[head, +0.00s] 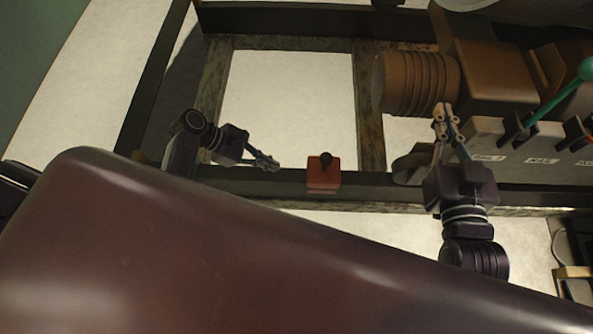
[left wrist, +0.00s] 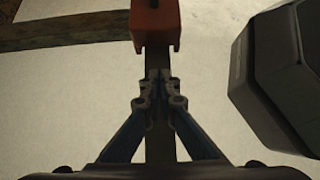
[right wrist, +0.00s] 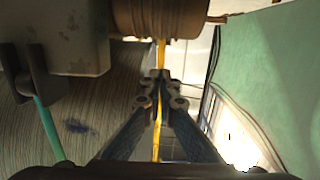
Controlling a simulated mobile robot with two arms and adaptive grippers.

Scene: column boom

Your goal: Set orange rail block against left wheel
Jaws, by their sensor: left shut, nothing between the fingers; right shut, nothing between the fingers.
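The orange rail block (head: 323,178), with a dark knob on top, sits on the dark near rail (head: 385,182) of the frame. It also shows in the left wrist view (left wrist: 155,28), just beyond the fingertips. My left gripper (head: 273,165) is shut and empty, to the left of the block with a small gap; its tips show in the left wrist view (left wrist: 159,77). My right gripper (head: 442,110) is shut and empty, in front of the brown ribbed drum. Its tips show in the right wrist view (right wrist: 160,76). I cannot make out a left wheel.
The brown ribbed drum (head: 415,83) and a grey lever panel (head: 490,135) with labels stand at the right. A green-knobbed lever (head: 560,92) sticks up there. A large glossy dark-red surface (head: 200,260) fills the lower left. Pale floor (head: 290,110) shows inside the frame.

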